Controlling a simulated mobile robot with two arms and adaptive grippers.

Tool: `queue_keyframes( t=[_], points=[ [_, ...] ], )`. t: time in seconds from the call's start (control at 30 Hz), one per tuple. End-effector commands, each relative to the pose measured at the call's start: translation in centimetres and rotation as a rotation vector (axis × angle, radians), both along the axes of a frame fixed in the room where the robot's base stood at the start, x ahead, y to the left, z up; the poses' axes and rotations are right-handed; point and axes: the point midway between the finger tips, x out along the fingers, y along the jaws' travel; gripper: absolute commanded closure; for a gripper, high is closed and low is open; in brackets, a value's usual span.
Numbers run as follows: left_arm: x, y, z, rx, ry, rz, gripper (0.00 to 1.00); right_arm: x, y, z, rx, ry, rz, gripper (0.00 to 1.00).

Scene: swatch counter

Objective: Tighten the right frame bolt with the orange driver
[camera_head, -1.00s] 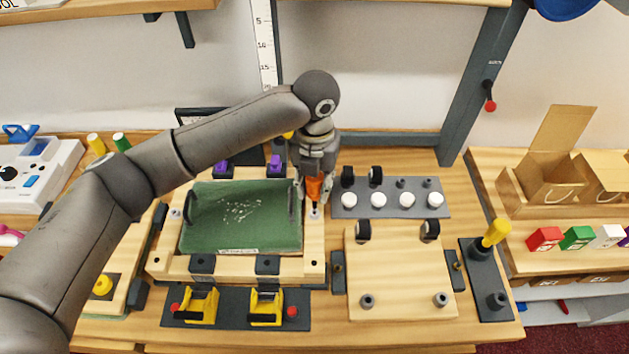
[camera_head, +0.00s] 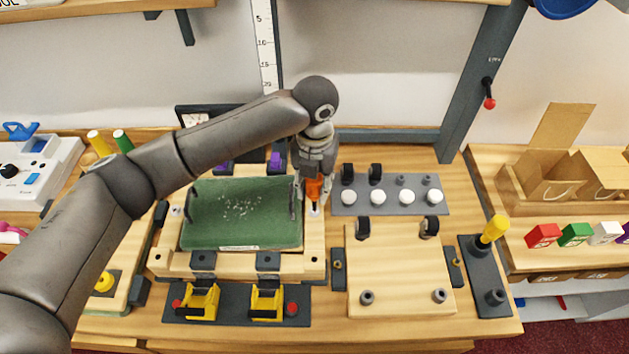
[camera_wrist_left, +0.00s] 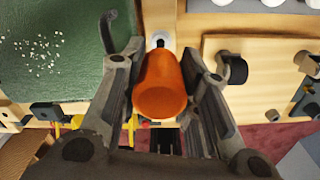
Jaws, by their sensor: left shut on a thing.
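The orange driver (camera_head: 314,188) is held upright in my left gripper (camera_head: 313,192), at the right side of the wooden frame (camera_head: 316,240). The left wrist view shows the driver's orange handle (camera_wrist_left: 161,88) between the two fingers of the gripper (camera_wrist_left: 160,85). The right frame bolt (camera_head: 315,209) shows as a light spot just below the driver. In the wrist view a round bolt or fitting (camera_wrist_left: 160,41) shows just past the handle. Whether the driver's tip sits in it is hidden. The right gripper is not in view.
A green board (camera_head: 240,235) with pale specks fills the frame. A grey plate (camera_head: 388,211) with white knobs stands to the right, above a wooden panel (camera_head: 400,265). Yellow clamps (camera_head: 201,301) lie in front. A yellow-handled tool (camera_head: 494,229) stands far right.

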Motion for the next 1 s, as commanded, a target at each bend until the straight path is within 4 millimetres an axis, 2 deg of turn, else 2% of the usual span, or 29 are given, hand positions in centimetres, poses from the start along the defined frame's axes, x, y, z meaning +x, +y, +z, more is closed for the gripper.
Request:
queue_keyframes(
  t=[1.0],
  points=[
    [0.03, -0.02, -0.54, 0.0, 0.0, 0.0, 1.0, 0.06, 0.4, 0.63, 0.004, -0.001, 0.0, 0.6]
  ],
)
